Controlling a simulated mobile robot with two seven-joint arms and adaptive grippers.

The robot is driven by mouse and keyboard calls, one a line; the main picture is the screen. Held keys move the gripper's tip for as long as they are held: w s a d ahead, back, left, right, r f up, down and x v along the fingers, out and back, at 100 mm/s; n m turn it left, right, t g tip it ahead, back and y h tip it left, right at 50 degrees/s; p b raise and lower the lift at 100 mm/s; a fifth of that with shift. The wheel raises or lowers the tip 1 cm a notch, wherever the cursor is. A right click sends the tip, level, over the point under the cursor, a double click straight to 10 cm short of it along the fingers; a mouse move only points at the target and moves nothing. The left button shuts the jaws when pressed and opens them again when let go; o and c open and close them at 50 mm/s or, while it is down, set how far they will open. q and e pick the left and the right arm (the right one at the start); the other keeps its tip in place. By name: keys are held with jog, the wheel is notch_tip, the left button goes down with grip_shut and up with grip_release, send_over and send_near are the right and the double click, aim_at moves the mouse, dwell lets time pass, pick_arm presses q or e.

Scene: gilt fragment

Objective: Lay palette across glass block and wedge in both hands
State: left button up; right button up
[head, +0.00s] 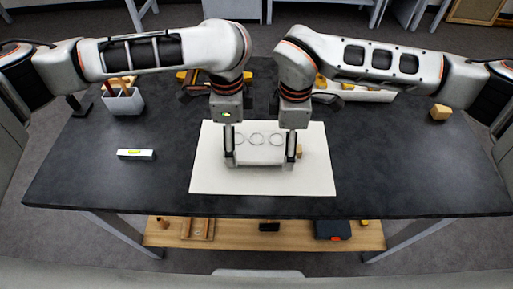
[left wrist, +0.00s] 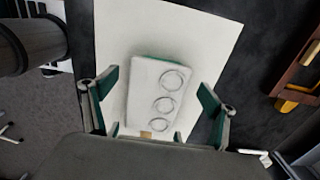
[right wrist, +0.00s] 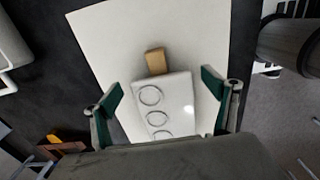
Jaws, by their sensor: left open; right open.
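The white palette (head: 260,153) with three rings lies over the white sheet in the middle of the table. A green glassy edge, apparently the glass block (left wrist: 150,55), shows beneath one end in the left wrist view. The wooden wedge (head: 299,151) shows at the palette's right end; it also shows in the right wrist view (right wrist: 156,61). How fully each support bears the palette is hidden. My left gripper (head: 229,163) is open at the palette's left end. My right gripper (head: 291,159) is open at its right end, near the wedge.
The white sheet (head: 262,182) is bare in front. A level (head: 136,154) lies left and a grey tool holder (head: 122,101) stands behind it. A small wooden block (head: 441,112) is far right. Other items, partly hidden by my arms, stand at the back.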

jog(key=shift+r, duration=0.1)
pick_arm(q)
notch_tip(320, 180, up, 11)
jog(key=shift+f, duration=0.2)
pick_arm(e)
notch_tip(320, 180, up, 12)
dwell(0.3)
dwell(0.5)
